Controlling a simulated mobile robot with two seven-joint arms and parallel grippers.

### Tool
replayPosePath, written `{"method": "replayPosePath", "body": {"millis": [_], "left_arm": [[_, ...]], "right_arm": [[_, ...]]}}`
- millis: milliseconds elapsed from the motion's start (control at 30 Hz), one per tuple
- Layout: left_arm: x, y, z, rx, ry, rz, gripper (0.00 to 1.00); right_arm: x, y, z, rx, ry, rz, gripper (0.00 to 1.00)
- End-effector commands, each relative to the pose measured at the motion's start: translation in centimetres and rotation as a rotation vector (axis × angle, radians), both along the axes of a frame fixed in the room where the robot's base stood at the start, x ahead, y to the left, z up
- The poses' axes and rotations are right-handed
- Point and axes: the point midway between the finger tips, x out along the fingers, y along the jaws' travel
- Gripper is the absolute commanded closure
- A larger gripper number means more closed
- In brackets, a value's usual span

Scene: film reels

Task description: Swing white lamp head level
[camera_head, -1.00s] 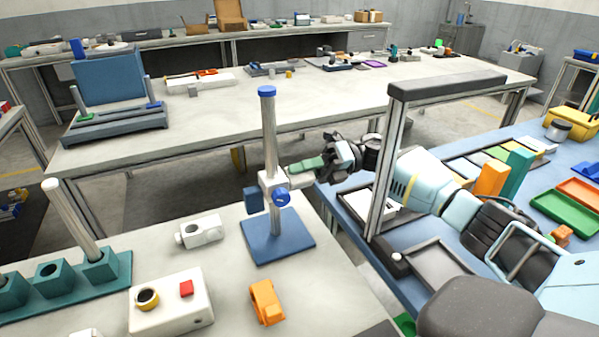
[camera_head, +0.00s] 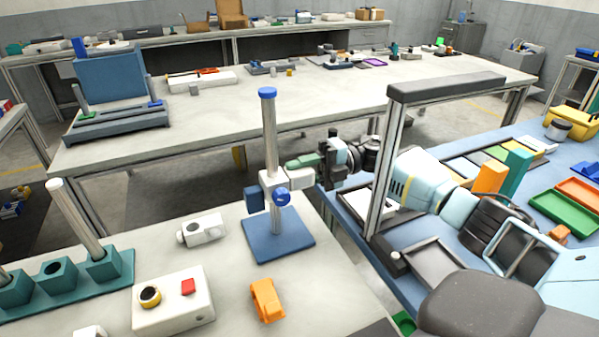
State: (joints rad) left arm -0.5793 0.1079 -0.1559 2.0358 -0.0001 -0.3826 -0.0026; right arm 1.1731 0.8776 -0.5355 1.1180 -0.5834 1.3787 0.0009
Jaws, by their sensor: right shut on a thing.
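A stand with a blue square base (camera_head: 278,243), a grey post (camera_head: 270,130) and a blue cap stands upright on the near light table. A white clamp (camera_head: 268,181) with blue knobs (camera_head: 282,197) sits partway up the post. A short white arm (camera_head: 303,183) and a green piece (camera_head: 301,166) reach right from it towards my right gripper (camera_head: 322,163). That gripper is shut on the end of this side arm; its fingers hide what they hold. I cannot clearly make out the lamp head's shape. My left gripper is out of view.
A white block (camera_head: 203,230), an orange block (camera_head: 266,300) and a white box with a red button (camera_head: 174,302) lie near the base. A teal rack (camera_head: 62,288) stands at left. A grey-topped metal frame (camera_head: 447,86) rises close to my right arm.

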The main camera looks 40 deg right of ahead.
Motion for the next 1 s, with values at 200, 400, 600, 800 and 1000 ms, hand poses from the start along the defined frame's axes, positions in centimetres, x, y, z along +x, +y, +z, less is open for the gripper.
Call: {"method": "replayPosePath", "body": {"millis": [200,400,600,800,1000], "left_arm": [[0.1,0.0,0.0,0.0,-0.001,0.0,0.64],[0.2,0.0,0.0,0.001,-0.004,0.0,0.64],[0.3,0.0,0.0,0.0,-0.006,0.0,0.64],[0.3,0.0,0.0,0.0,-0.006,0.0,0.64],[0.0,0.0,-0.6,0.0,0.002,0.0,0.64]], "right_arm": [[0.0,-0.1,0.1,0.002,0.001,-0.002,0.86],[0.0,-0.1,0.1,0.002,0.001,-0.002,0.6],[0.0,0.0,0.1,0.001,0.001,-0.001,0.42],[0.0,-0.1,0.0,0.001,0.002,-0.001,0.42],[-0.3,-1.7,-0.2,0.0,0.004,-0.004,0.42]]}}
